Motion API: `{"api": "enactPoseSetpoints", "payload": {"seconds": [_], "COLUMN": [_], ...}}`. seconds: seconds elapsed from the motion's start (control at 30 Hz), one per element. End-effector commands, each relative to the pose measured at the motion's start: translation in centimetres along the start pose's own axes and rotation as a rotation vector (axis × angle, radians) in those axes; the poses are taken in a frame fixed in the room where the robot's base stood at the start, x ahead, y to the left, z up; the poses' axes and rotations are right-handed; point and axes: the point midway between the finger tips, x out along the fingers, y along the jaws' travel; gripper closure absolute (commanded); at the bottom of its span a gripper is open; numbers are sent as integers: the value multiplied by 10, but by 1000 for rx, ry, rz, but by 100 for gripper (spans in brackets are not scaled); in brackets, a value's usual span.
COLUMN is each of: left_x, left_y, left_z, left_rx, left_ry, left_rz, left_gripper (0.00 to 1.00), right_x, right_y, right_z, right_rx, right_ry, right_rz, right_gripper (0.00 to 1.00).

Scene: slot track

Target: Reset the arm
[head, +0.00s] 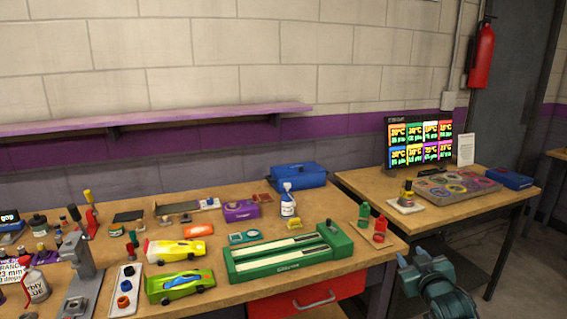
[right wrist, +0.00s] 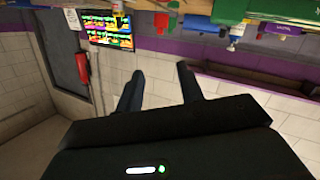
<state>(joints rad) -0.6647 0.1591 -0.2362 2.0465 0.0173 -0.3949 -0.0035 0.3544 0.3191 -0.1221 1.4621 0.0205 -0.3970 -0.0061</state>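My right gripper (head: 412,258) is in the head view at the lower right, in front of the gap between the two workbenches. It is beyond the front edge of the left bench and touches nothing that I can see. In the right wrist view its two dark fingers (right wrist: 159,72) stand apart with nothing between them. That view is upside down, with the bench edge at the top. My left gripper is not in either view.
The long workbench (head: 215,296) holds a green slot track (head: 285,262), a yellow car (head: 175,251), a green car (head: 180,286) and small bottles. A second bench (head: 440,222) carries a monitor (head: 420,142). A red drawer (head: 305,298) is below the long bench.

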Motion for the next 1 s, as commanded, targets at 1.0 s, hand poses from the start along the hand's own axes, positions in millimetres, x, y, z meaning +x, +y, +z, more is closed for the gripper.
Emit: {"api": "enactPoseSetpoints", "payload": {"seconds": [1.0], "left_x": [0], "left_y": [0], "left_z": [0], "left_rx": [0], "left_ry": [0], "left_rz": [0], "left_gripper": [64], "right_x": [-325], "right_y": [-226], "right_z": [177], "right_rx": [237], "right_ry": [-379], "right_rz": [-388], "right_gripper": [62]}}
